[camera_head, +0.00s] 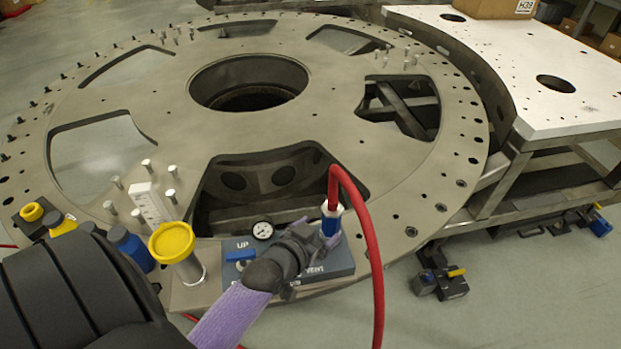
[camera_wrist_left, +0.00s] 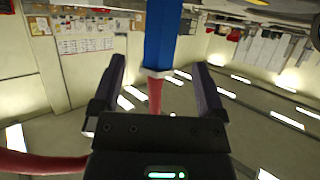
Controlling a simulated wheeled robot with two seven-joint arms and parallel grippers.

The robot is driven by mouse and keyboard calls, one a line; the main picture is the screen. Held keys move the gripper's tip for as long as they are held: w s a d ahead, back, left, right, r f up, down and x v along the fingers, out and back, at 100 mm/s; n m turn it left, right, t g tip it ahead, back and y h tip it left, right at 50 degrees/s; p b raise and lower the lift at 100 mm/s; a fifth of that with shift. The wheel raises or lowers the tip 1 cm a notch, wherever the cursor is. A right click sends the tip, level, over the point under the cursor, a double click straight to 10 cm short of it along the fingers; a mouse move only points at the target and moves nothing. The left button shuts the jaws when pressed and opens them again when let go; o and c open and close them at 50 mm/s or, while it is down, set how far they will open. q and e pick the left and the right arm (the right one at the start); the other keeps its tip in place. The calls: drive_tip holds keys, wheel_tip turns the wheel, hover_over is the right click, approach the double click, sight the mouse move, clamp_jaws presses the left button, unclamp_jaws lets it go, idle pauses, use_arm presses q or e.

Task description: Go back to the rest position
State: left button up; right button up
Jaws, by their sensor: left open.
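My left gripper (camera_head: 312,236) is over the blue-grey control box (camera_head: 342,266) at the front edge of the turret plate (camera_head: 300,120). In the left wrist view my left gripper (camera_wrist_left: 158,64) has its two fingers apart. A blue connector (camera_wrist_left: 160,35) with a red hose shows between them, with gaps on both sides. In the head view the blue connector (camera_head: 331,222) stands upright beside the fingers, with the red hose (camera_head: 377,270) looping from its top. I cannot tell whether a finger touches it. My right gripper is not in view.
A pressure gauge (camera_head: 262,230) and a blue lever (camera_head: 240,254) sit beside the gripper. A yellow-capped cylinder (camera_head: 173,243) and blue bottles (camera_head: 132,248) stand to the left. A metal table (camera_head: 530,70) with a cardboard box is at right. The plate has large openings.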

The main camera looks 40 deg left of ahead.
use_arm(q)
drive_tip(key=s+d+r+m+g+h, duration=0.1)
drive_tip(key=s+d+g, duration=0.4)
drive_tip(key=s, duration=0.3)
drive_tip(key=s+d+r+m+g, duration=0.2)
drive_tip(key=s+d+g, duration=0.25)
drive_tip(key=s, duration=0.35)
drive_tip(key=s+f+g+b, duration=0.25)
drive_tip(key=f+b, duration=0.45)
drive_tip(key=f, duration=1.9)
drive_tip(key=s+a+f+b, duration=0.3)
drive_tip(key=s+f+b, duration=0.2)
drive_tip(key=s+f, duration=0.9)
drive_tip(key=shift+a+f+g, duration=0.15)
drive_tip(key=shift+f+g, duration=0.25)
drive_tip(key=shift+f, duration=0.45)
